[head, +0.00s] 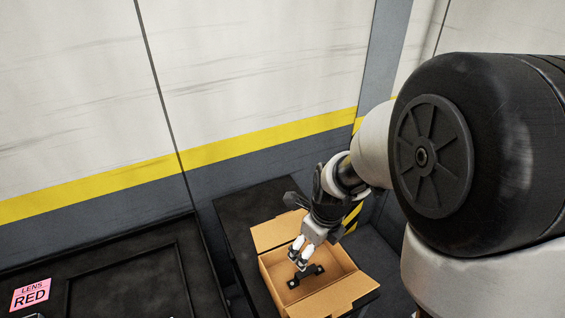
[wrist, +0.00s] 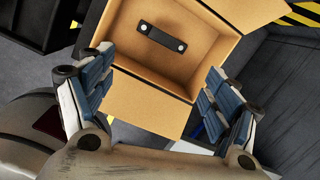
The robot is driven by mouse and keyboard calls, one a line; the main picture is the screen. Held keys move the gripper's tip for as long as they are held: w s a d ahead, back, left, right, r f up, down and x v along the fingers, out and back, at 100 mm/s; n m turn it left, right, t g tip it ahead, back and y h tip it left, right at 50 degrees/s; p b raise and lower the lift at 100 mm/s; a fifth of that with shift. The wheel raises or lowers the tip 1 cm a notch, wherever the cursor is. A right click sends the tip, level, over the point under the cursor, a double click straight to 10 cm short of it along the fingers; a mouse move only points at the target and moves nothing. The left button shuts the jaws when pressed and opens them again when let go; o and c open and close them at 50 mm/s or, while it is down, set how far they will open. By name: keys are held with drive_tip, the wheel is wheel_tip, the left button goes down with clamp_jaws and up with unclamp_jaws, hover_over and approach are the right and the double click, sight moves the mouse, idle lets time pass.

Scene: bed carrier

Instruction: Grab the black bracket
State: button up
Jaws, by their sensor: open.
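The black bracket (wrist: 162,36) lies flat on the floor of an open cardboard box (wrist: 145,92). It is a short dark bar with a lighter round spot near each end. In the head view the bracket (head: 305,276) shows inside the box (head: 342,291), partly close behind my gripper. My gripper (head: 299,256) is open and points down over the box, above the bracket and apart from it. In the wrist view the two fingers of my gripper (wrist: 158,92) are spread wide on either side, with nothing between them but the box's flap and inside.
The box's flaps are folded outward, and its walls stand around the bracket. The box rests on a black surface (head: 237,212). A black case or table (head: 120,275) with a pink "LENS RED" label (head: 30,295) is at the left. A wall with a yellow stripe (head: 100,186) stands behind.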

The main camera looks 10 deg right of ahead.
drive_tip(key=f+m, duration=0.2)
drive_tip(key=m, duration=0.1)
drive_tip(key=b, duration=0.4)
hover_over(307, 271)
drive_tip(key=f, duration=0.8)
drive_tip(key=s+f, duration=0.1)
drive_tip(key=f, duration=0.3)
drive_tip(key=shift+a, duration=0.3)
drive_tip(key=shift+w+d+f+b, duration=0.15)
drive_tip(key=shift+f+b, duration=0.4)
drive_tip(key=shift+f, duration=0.35)
drive_tip(key=shift+w+f+b, duration=0.2)
drive_tip(key=shift+f+b, duration=0.4)
drive_tip(key=shift+f, duration=0.3)
drive_tip(key=shift+w+d+f+b, duration=0.15)
drive_tip(key=shift+f+b, duration=0.4)
drive_tip(key=shift+f, duration=0.35)
drive_tip(key=shift+r, duration=0.1)
drive_tip(key=c, duration=1.2)
drive_tip(key=shift+r, duration=0.1)
